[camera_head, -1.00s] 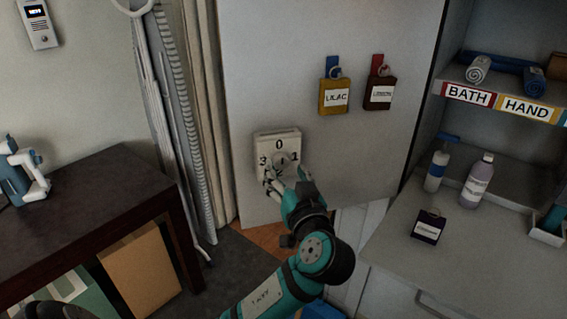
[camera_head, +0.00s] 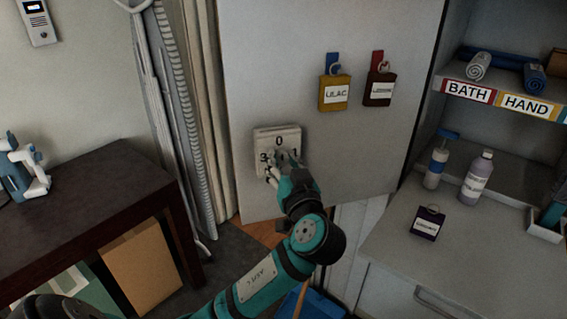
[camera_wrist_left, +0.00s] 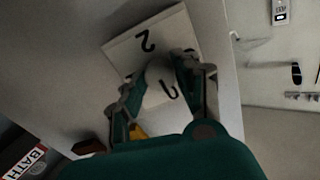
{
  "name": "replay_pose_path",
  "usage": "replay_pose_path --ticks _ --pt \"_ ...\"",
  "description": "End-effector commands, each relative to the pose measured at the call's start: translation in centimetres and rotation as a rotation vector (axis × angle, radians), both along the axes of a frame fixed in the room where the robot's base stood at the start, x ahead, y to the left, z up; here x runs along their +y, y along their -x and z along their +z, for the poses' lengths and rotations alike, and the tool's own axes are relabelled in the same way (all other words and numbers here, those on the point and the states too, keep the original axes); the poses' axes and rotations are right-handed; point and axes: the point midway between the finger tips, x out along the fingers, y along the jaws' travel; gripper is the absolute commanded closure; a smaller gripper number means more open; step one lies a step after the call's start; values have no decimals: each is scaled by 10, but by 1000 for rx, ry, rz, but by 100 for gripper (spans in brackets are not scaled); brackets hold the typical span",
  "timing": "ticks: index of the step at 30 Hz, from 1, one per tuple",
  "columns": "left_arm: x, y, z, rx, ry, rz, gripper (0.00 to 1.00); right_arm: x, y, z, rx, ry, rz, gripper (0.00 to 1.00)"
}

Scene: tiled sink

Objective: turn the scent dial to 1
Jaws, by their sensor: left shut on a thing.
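The scent dial (camera_head: 262,140) is a pale square plate on the grey panel, with 0 at its top, 3 at its left and 1 at its right, partly covered. My left gripper (camera_head: 283,164) is at the dial, in front of its lower middle, and hides the lower number and most of the knob. In the left wrist view the plate (camera_wrist_left: 135,50) shows a 2, and the rounded pale knob (camera_wrist_left: 159,73) sits between the fingers of my left gripper (camera_wrist_left: 165,88), which is shut on it. I cannot read the knob's pointer. My right gripper is not in view.
A yellow LILAC tag (camera_head: 335,93) and a dark red tag (camera_head: 380,90) hang above right of the dial. A dark table (camera_head: 110,185) stands left. A shelf with towels and bottles (camera_head: 478,177) is at the right. The panel around the dial is otherwise clear.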

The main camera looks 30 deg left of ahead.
Motion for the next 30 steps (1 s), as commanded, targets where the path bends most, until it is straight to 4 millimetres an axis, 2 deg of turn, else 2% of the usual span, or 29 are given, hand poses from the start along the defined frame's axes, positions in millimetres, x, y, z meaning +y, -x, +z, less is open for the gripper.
replay_pose_path --ticks 8,14,30 --pt "0 0 1 24 -17 0 100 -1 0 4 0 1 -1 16" --pt "0 0 2 100 -78 1 100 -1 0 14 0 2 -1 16" --pt "0 0 4 478 -388 0 100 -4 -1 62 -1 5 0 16"
